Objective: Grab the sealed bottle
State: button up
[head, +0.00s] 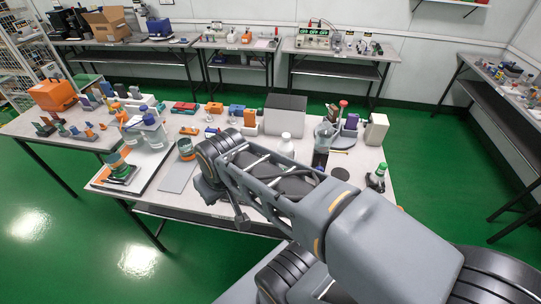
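Several bottles stand on the middle table, and I cannot tell which one is sealed. A clear bottle with a blue cap (153,133) stands upright at the left on a white tray, with similar bottles beside it. A small white bottle (286,144) stands behind my arm. A grey translucent bottle (322,138) stands right of it. A small dark bottle with a green cap (379,176) is near the right edge. My arm reaches over the table's front. What seems to be my gripper (240,217) hangs below the elbow, mostly hidden and apart from these bottles. Its opening is not clear.
The middle table (222,205) holds many small items. An orange case (53,95) sits at the left, a grey box (284,114) at the back. A flat grey plate (178,177) lies near the front edge. Benches line the back and right; green floor (440,165) is clear between.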

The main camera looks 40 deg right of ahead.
aim_at(285, 147)
jog(key=u, duration=0.85)
jog(key=i, duration=1)
jog(key=z, duration=2.3)
